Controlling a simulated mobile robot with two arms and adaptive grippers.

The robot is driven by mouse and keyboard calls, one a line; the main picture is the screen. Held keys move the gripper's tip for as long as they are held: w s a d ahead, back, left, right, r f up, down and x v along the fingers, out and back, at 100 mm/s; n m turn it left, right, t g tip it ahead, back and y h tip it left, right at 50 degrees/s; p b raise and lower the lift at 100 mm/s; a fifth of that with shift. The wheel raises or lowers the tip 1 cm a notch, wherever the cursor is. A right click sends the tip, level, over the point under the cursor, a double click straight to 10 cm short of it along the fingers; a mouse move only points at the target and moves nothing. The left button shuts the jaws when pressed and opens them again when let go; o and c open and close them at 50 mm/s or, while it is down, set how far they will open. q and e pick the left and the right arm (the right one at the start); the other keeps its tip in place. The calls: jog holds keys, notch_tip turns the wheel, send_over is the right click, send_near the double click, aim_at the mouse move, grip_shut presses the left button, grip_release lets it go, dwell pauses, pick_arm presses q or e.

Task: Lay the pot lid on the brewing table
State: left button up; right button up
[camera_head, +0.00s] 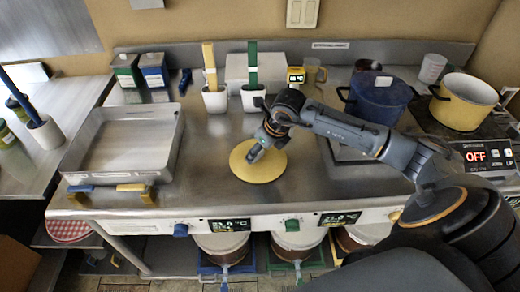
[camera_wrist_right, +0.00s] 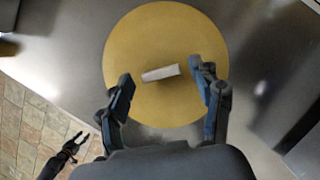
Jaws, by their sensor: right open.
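The yellow round pot lid (camera_head: 250,172) lies flat on the bare steel top of the brewing table (camera_head: 215,195), near the middle. In the right wrist view the lid (camera_wrist_right: 165,35) shows its pale bar handle (camera_wrist_right: 161,73). My right gripper (camera_head: 262,146) is over the lid in the head view. In the wrist view its fingers (camera_wrist_right: 160,78) are open on either side of the handle, with clear gaps. My left gripper (camera_wrist_right: 76,142) shows small in the wrist view, over the tiled floor, fingers apart and empty. It is out of the head view.
A yellow pot (camera_head: 463,108) without a lid stands at the right, by a blue lidded pot (camera_head: 378,104). A steel tray (camera_head: 88,172) is at the left. Table around the lid is mostly clear.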

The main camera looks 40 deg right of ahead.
jog(key=b+v, duration=0.2)
jog(key=v, duration=1)
jog(key=shift+f, duration=0.1)
